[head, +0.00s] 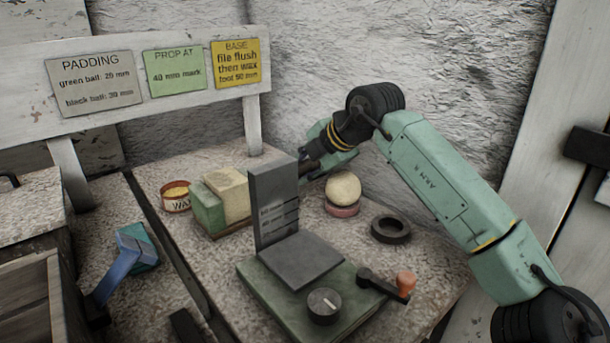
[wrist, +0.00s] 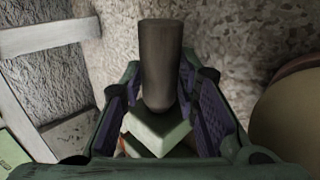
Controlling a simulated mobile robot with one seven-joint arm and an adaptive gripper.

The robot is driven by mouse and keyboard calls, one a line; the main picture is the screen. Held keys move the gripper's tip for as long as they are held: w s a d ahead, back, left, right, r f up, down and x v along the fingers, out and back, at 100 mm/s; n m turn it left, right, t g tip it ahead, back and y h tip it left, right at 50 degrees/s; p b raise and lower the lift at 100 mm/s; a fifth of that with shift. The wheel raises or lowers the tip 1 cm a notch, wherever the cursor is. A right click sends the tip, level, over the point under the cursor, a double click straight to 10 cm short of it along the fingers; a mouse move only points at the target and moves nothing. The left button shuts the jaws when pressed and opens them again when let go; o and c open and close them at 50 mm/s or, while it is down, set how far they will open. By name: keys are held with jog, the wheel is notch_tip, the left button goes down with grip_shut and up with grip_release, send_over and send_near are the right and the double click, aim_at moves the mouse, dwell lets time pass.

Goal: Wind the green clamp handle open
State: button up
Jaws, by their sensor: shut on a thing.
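My gripper (head: 310,162) reaches in from the right, behind the upright grey plate (head: 272,200), which hides its fingertips. In the wrist view its purple-padded fingers (wrist: 160,95) are closed around a dark grey cylinder (wrist: 160,60). A pale green block (wrist: 155,132) shows below the cylinder; I cannot tell whether they are joined. No part clearly recognisable as the green clamp shows in the head view. A green block (head: 208,212) stands against a cream block (head: 230,193) left of the plate.
A cream ball (head: 343,189) rests on a pink ring (head: 342,210) right of my gripper. A black ring (head: 391,229) lies nearby. A wax tin (head: 176,196) and a blue tool (head: 122,262) are at left. A sign board (head: 20,70) stands behind.

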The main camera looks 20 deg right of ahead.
aim_at(305, 166)
dwell(0.3)
jog(key=o, duration=1.2)
jog(key=shift+c, duration=0.2)
notch_tip(305, 166, up, 10)
